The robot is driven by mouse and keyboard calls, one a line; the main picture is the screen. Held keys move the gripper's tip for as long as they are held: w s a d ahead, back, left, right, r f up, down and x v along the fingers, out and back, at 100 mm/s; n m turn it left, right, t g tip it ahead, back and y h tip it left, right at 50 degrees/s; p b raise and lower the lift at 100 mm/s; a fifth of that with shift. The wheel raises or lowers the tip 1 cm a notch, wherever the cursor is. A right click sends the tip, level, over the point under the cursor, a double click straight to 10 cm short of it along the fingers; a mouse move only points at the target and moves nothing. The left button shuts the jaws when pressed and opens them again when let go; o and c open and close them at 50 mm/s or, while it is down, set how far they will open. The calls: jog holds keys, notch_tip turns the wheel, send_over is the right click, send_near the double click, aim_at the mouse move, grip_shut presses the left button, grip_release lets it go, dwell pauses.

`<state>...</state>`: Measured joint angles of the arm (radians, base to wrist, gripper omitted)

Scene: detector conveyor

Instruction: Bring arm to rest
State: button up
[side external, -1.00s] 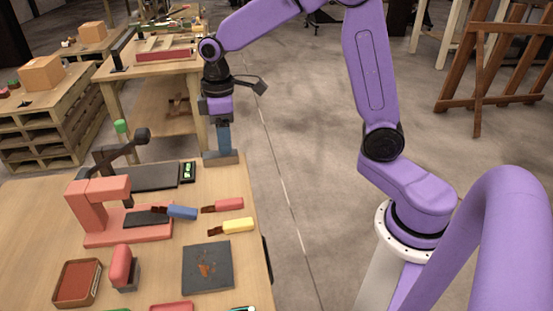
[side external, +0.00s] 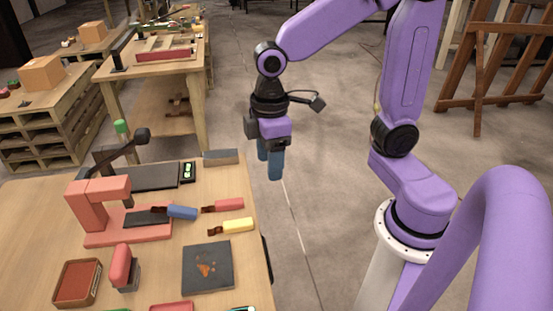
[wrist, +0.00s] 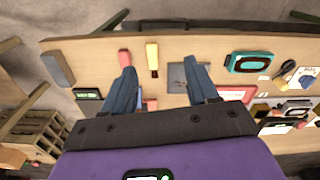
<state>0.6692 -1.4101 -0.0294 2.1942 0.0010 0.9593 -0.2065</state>
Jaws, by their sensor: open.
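My gripper (side external: 269,172) hangs off the table's right edge, over the floor, with its blue fingers pointing down. It is empty, and the two fingers stand apart in the wrist view (wrist: 162,88). A grey block (side external: 221,157) lies flat at the far right corner of the table, to the left of my gripper and apart from it. The block also shows at the upper left of the wrist view (wrist: 57,69).
The wooden table (side external: 150,280) holds a red stand (side external: 128,236), blue (side external: 180,212), red (side external: 228,205) and yellow-handled brushes (side external: 236,225), a dark stained plate (side external: 200,280) and a red tray (side external: 77,283).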

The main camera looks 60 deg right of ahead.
jog(key=s+d+f+n, duration=0.1)
jog(key=s+d, duration=0.3)
jog(key=s, duration=0.9)
jog(key=shift+s+f+n, duration=0.15)
jog(key=shift+f+n, duration=0.05)
jog(key=shift+n, duration=0.2)
jog(key=shift+a, duration=0.1)
dwell(0.4)
